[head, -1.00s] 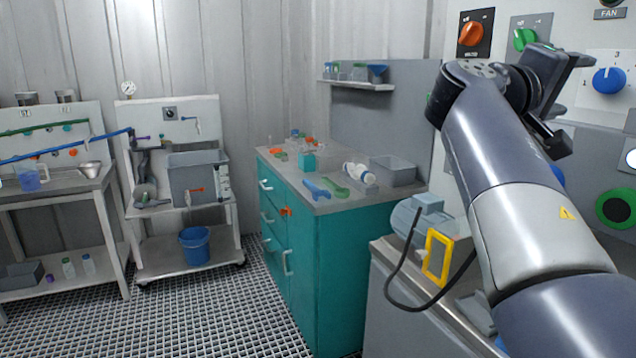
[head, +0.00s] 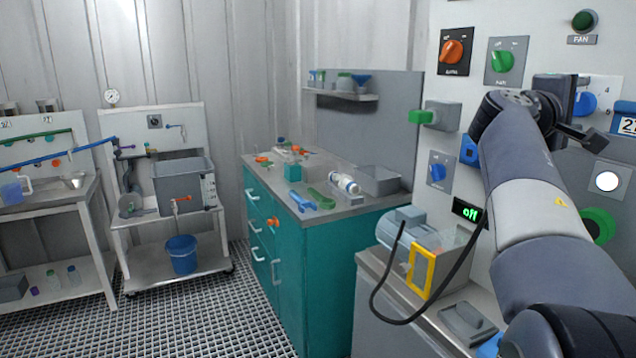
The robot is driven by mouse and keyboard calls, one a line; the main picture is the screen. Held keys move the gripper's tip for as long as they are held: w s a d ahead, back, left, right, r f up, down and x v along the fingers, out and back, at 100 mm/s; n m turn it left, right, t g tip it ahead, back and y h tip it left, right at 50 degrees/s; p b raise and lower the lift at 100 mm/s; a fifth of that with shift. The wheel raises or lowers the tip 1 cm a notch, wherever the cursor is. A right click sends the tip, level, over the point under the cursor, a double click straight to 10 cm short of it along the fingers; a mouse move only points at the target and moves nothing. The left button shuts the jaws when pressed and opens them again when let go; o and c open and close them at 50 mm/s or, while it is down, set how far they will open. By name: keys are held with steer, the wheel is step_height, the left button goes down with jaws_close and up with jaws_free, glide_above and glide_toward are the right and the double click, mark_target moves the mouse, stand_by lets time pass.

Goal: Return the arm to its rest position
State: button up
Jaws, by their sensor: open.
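My arm rises from the lower right corner in the head view and bends at the wrist in front of the control panel (head: 468,100). My gripper (head: 588,108) is at the arm's far end, with its dark fingers pointing right. The jaws are apart and I see nothing held between them. The gripper covers part of the blue knob (head: 585,103) behind it. I cannot tell how far the gripper is from the panel's face.
A motor unit with a yellow frame (head: 421,271) stands below. A teal cabinet (head: 325,262) holds small tools at centre.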

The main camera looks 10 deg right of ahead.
steer(key=n+p, duration=0.2)
steer(key=n, duration=0.1)
steer(key=n+p, duration=0.2)
steer(key=shift+s+r+t, duration=0.1)
steer(key=shift+r+t, duration=0.2)
steer(key=shift+r, duration=0.1)
steer(key=n+p, duration=0.4)
steer(key=shift+y+p, duration=0.3)
steer(key=shift+y, duration=0.1)
steer(key=n+p, duration=0.5)
steer(key=p, duration=0.1)
steer(key=shift+r, duration=0.1)
steer(key=shift+n+p, duration=0.95)
steer(key=shift+n, duration=0.05)
steer(key=shift+f, duration=0.2)
